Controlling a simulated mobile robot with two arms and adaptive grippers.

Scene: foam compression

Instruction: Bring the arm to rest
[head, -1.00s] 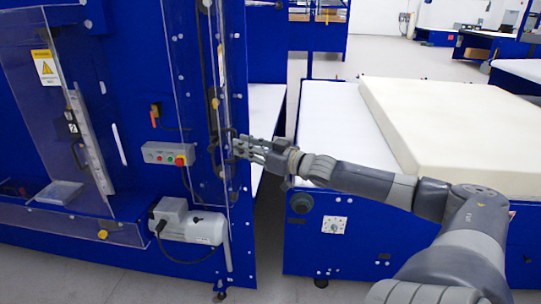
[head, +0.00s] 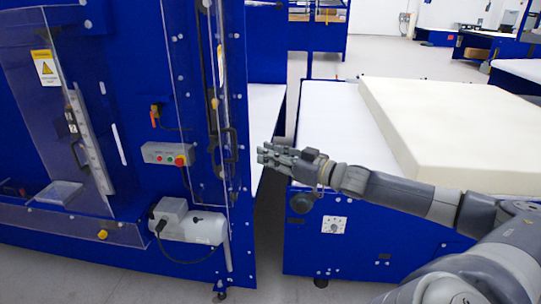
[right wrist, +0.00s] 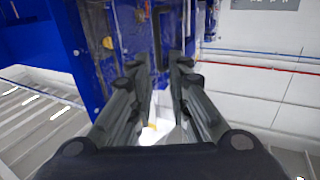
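My right arm reaches in from the lower right in the head view. Its gripper (head: 264,156) is in the air just right of the blue machine's (head: 130,60) right edge, in front of the gap beside the white-topped table. In the right wrist view the gripper's (right wrist: 160,75) two fingers stand apart with nothing held between them. The machine's clear door has a dark handle (head: 228,150) to the left of the fingertips, with a gap between. My left gripper is in neither view.
A thick cream foam slab (head: 455,130) lies on the white-topped blue table (head: 335,125) behind my right arm. The machine carries a button box (head: 165,154) and a grey motor (head: 190,222). Grey floor (head: 268,262) shows in the gap between machine and table.

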